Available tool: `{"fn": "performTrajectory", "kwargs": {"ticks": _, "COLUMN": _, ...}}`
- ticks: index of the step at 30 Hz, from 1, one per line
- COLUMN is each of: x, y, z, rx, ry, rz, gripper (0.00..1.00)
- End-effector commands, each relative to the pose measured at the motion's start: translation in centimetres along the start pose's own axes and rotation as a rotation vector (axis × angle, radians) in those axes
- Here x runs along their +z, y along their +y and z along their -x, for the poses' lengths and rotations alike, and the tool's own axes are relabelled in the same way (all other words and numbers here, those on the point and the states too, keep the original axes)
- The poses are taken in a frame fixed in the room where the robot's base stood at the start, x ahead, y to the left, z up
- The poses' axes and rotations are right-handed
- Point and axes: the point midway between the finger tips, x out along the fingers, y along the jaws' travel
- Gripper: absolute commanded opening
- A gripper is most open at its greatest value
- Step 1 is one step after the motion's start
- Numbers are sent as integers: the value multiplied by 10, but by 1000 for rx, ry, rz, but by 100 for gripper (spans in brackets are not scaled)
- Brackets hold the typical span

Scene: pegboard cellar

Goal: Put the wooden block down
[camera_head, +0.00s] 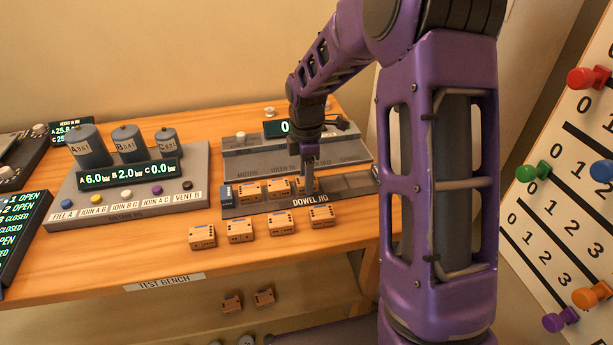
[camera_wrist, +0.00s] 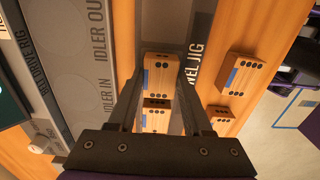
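The wooden block (camera_wrist: 165,75) is light orange with dark holes and a blue mark. In the wrist view it sits between the tips of my gripper (camera_wrist: 163,84), whose fingers appear to press its two sides. In the head view my gripper (camera_head: 309,168) points down at the right end of the row in the dowel jig (camera_head: 345,187), partly hiding the block (camera_head: 301,187). The block is at or just above the jig; I cannot tell whether it touches the bottom.
Two similar blocks (camera_head: 250,194) (camera_head: 278,189) stand in the jig to its left. Several more blocks (camera_head: 240,231) stand on the bench in front. A grey rig (camera_head: 245,160) lies behind the jig, and a tank panel (camera_head: 130,200) to the left. The jig's right part is free.

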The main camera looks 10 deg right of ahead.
Motion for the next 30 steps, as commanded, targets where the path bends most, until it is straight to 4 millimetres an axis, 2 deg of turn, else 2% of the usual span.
{"fn": "performTrajectory", "kwargs": {"ticks": 1, "x": 0, "y": 0, "z": 0, "rx": 0, "ry": 0, "rz": 0, "gripper": 59}}
{"fn": "performTrajectory", "kwargs": {"ticks": 4, "x": 0, "y": 0, "z": 0, "rx": 0, "ry": 0, "rz": 0, "gripper": 77}}
{"fn": "performTrajectory", "kwargs": {"ticks": 12, "x": 0, "y": 0, "z": 1, "rx": 0, "ry": 0, "rz": 0, "gripper": 79}}
{"fn": "performTrajectory", "kwargs": {"ticks": 16, "x": 0, "y": 0, "z": 8, "rx": 2, "ry": 0, "rz": -1, "gripper": 79}}
{"fn": "performTrajectory", "kwargs": {"ticks": 20, "x": 0, "y": 1, "z": 30, "rx": 4, "ry": 0, "rz": -2, "gripper": 79}}
{"fn": "performTrajectory", "kwargs": {"ticks": 30, "x": 0, "y": 0, "z": 100, "rx": 2, "ry": 0, "rz": 0, "gripper": 79}}
